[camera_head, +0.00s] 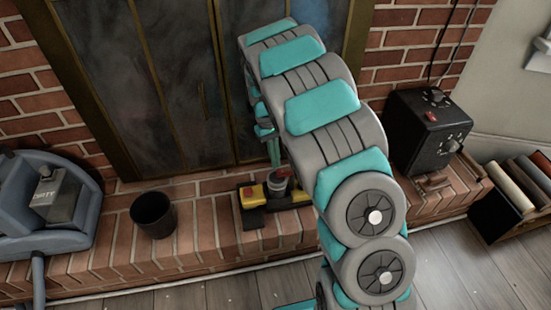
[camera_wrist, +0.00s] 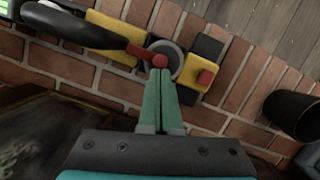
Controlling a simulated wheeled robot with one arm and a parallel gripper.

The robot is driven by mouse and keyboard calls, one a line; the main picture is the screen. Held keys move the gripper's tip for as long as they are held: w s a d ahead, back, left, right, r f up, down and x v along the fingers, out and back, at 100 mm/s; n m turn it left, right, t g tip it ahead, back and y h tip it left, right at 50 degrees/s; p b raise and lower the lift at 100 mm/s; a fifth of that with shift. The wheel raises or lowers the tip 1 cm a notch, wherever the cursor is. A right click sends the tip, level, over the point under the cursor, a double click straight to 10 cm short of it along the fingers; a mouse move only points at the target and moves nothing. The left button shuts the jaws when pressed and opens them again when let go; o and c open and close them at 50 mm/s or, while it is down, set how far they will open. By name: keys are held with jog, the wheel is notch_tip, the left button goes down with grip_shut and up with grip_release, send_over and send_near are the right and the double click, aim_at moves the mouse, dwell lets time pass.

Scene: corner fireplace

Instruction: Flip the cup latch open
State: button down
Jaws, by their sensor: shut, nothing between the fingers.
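A black and yellow device (camera_head: 252,196) sits on the brick hearth ledge, with a grey round cup (camera_head: 281,184) in its middle. In the wrist view the grey cup (camera_wrist: 173,54) shows from above, with a red lever (camera_wrist: 141,52) ending in a red knob (camera_wrist: 159,61) across it. I take this lever to be the latch; whether it is locked is not clear. My gripper (camera_wrist: 159,75) is shut and empty, its teal fingertips right at the red knob. I cannot tell if they touch. In the head view my arm partly hides the device.
A thick black curved handle (camera_wrist: 70,28) lies beside the lever in the wrist view. A black cup-shaped bin (camera_head: 153,215) stands left on the ledge. A black control box (camera_head: 428,130) stands right. The dark fireplace doors (camera_head: 160,80) rise close behind.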

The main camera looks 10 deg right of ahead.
aim_at(277, 181)
jog(key=shift+s+n, duration=0.15)
jog(key=shift+n, duration=0.25)
jog(key=n, duration=0.1)
jog(key=s+n, duration=0.1)
jog(key=n, duration=0.1)
jog(key=shift+s+a+h, duration=0.25)
jog(key=shift+s+h, duration=0.05)
jog(key=shift+h, duration=0.1)
jog(key=s+n, duration=0.1)
jog(key=n+t, duration=0.1)
jog(key=n, duration=0.1)
jog(key=shift+s+d+r+n+h+p, duration=0.1)
jog(key=shift+s+n+h+p, duration=0.2)
jog(key=shift+s+h+p, duration=0.1)
jog(key=s+n+p, duration=0.1)
jog(key=n, duration=0.1)
jog(key=s+d+n+t+p, duration=0.1)
jog(key=n, duration=0.2)
jog(key=d+n+t+p, duration=0.1)
jog(key=n, duration=0.1)
jog(key=shift+s+n+h, duration=0.3)
jog(key=shift+s, duration=0.1)
jog(key=shift+d, duration=0.1)
jog(key=shift+w+d+p, duration=0.35)
jog(key=shift+w+p, duration=0.25)
jog(key=shift+w, duration=0.1)
